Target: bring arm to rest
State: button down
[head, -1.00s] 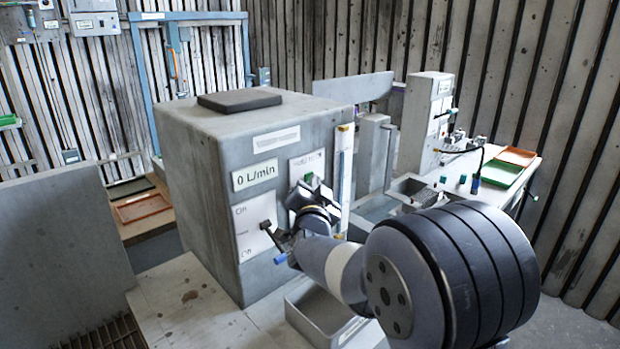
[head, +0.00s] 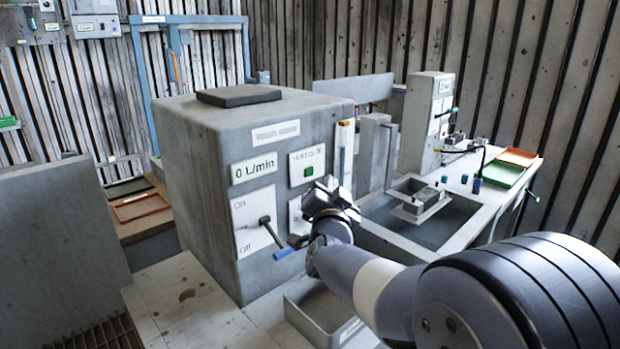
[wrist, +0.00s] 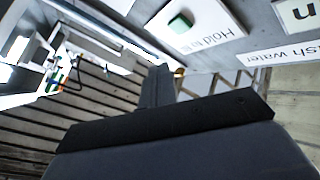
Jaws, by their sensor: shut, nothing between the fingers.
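My gripper (head: 328,192) is raised in front of the right part of the grey housing's (head: 185,165) front face, apart from the lever. Its fingers are together with nothing between them; they also show end-on in the wrist view (wrist: 157,85). The lever (head: 270,233) with a blue handle end sticks out of the white On/Off plate (head: 250,215), to the left of my gripper, and slants down to the right. Above my gripper is a green button (head: 308,171) on a white plate; it also shows in the wrist view (wrist: 181,22). My gripper partly hides a lower plate.
The display (head: 254,170) reads 0 L/min. An open grey bin (head: 318,318) stands below my arm. To the right are a sink basin (head: 400,235) and a bench with green (head: 500,173) and orange (head: 517,157) trays. A grey panel (head: 60,250) stands at the left.

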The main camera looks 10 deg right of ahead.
jog(key=shift+s+d, duration=0.45)
jog(key=shift+s, duration=0.2)
jog(key=s+d, duration=0.1)
jog(key=s+d+p, duration=0.1)
jog(key=s, duration=0.1)
jog(key=shift+s, duration=0.1)
dwell(0.7)
dwell(0.3)
